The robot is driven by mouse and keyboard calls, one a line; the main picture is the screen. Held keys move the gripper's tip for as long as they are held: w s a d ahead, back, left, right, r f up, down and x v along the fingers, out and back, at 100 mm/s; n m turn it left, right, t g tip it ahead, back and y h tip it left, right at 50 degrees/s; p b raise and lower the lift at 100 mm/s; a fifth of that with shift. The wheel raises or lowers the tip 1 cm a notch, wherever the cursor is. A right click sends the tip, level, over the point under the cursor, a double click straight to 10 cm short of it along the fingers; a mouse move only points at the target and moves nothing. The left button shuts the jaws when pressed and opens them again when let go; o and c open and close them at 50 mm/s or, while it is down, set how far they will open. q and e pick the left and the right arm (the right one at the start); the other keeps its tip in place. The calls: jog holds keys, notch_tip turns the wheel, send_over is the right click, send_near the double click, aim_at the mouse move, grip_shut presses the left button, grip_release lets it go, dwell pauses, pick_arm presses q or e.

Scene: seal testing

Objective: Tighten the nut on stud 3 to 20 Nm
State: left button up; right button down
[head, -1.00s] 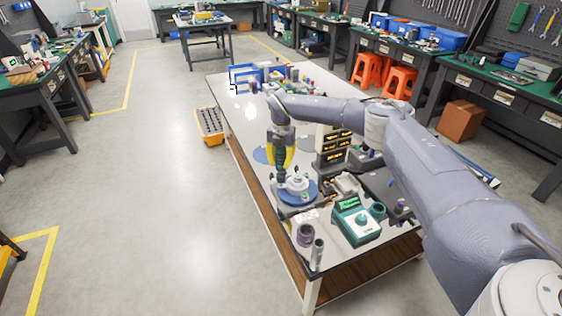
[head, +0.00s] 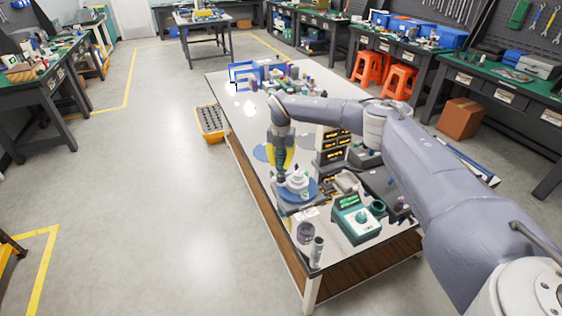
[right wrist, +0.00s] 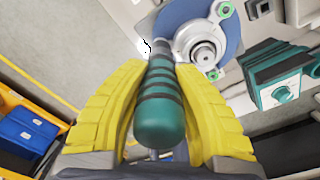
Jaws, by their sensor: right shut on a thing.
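My right gripper (head: 281,160) points down at the worktable, its yellow fingers shut on a tool with a dark green, black-banded handle (right wrist: 160,110). The tool's far end reaches the edge of the flanged test fixture (head: 298,183), a pale round body on a blue disc (right wrist: 228,35). Another green nut (right wrist: 213,75) sits at the lower side. I cannot read stud numbers or tell whether the tool sits on a nut. My left gripper is out of view.
A teal device with a display (head: 355,218) stands right of the fixture. Blue racks (head: 245,75) are at the far end.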

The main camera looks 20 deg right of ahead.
aim_at(281, 152)
jog(key=shift+f, duration=0.35)
dwell(0.8)
jog(key=shift+r, duration=0.15)
jog(key=shift+r, duration=2.4)
